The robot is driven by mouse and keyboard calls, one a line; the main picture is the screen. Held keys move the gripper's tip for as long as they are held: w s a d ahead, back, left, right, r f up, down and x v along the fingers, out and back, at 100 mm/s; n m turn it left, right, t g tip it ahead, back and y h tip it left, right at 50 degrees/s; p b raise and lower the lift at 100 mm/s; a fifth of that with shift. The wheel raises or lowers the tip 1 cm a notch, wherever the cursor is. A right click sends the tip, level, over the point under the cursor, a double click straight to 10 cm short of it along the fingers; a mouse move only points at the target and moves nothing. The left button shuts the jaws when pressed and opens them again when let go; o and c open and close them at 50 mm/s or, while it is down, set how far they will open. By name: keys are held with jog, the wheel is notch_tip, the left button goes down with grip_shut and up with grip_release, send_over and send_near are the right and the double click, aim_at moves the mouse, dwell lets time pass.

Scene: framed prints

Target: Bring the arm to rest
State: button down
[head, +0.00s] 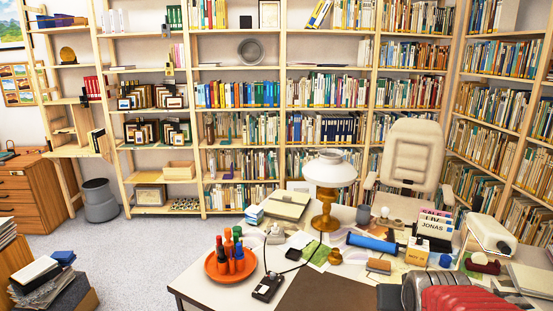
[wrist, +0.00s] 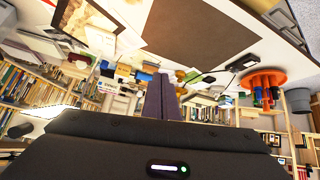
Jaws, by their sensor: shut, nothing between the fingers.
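My gripper (wrist: 162,92) shows in the wrist view, its two dark fingers together with nothing between them. The wrist view is upside down, with the desk along its top. The fingers point toward the desk's cluttered side and appear apart from the things there. I cannot make out my gripper in the head view.
The white desk (head: 200,292) carries an orange tray (head: 230,263) with bottles, a lamp (head: 329,180), a blue roll (head: 373,243) and a dark mat (head: 325,292). A pale chair (head: 412,155) and bookshelves stand behind. Grey floor (head: 150,245) is clear at left.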

jog(key=s+a+r+n+g+y, duration=0.1)
jog(key=s+a, duration=0.4)
jog(key=s, duration=0.3)
jog(key=s+a+r+n+g+y, duration=0.1)
jog(key=s+a+r, duration=0.1)
jog(key=s+a, duration=0.4)
jog(key=shift+s+a, duration=0.3)
jog(key=shift+s, duration=0.6)
jog(key=shift+r, duration=0.1)
